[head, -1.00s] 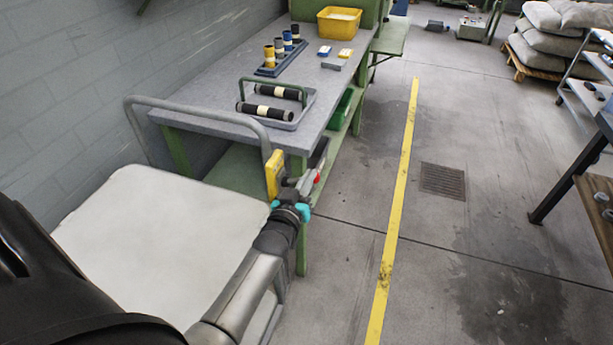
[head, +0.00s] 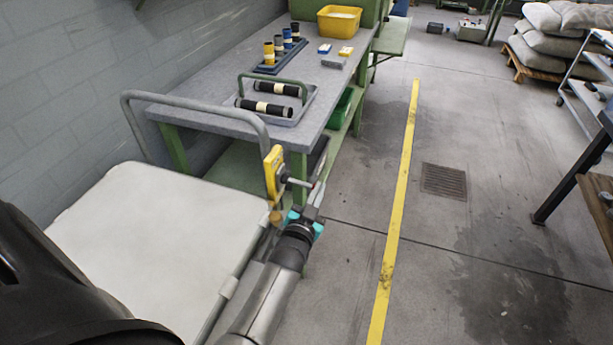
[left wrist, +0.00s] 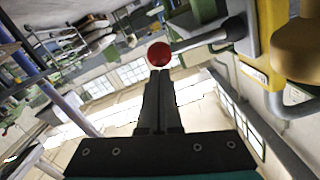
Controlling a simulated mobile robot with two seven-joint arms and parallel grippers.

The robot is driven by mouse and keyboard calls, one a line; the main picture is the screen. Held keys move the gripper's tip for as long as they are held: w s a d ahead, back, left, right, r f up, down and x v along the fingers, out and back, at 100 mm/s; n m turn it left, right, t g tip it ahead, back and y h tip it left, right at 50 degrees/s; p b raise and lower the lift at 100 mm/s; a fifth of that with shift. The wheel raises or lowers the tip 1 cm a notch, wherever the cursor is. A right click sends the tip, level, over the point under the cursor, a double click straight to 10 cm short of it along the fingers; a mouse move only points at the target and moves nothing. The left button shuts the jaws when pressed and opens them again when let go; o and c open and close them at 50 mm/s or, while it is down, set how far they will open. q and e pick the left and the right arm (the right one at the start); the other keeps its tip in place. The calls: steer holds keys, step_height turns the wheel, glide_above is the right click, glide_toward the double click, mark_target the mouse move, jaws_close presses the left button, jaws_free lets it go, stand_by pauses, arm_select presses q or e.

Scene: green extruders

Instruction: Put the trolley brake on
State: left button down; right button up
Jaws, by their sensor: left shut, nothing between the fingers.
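The trolley (head: 150,235) has a flat white deck and a grey tube handle (head: 195,108). A yellow brake housing (head: 273,170) is fixed to the handle's right upright. A thin grey lever (head: 298,182) sticks out to the right from it. In the left wrist view the lever (left wrist: 200,40) ends in a red knob (left wrist: 159,54). My left gripper (head: 319,190) is shut and empty, its fingertips close to the knob. In the left wrist view the shut fingers (left wrist: 160,76) point at the knob; whether they touch it I cannot tell. My right gripper is not in view.
A grey-topped green workbench (head: 200,115) stands just behind the trolley, holding a tray (head: 290,118) with black rollers, a rack of bottles and a yellow bin (head: 339,22). Clear floor with a yellow line (head: 400,190) lies to the right. A dark-legged table (head: 570,185) stands far right.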

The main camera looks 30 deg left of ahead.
arm_select(q)
steer(key=shift+m, duration=0.9)
step_height(320, 180, down, 4)
steer(key=b, duration=0.2)
steer(key=shift+a+f+b, duration=0.15)
steer(key=shift+b, duration=0.2)
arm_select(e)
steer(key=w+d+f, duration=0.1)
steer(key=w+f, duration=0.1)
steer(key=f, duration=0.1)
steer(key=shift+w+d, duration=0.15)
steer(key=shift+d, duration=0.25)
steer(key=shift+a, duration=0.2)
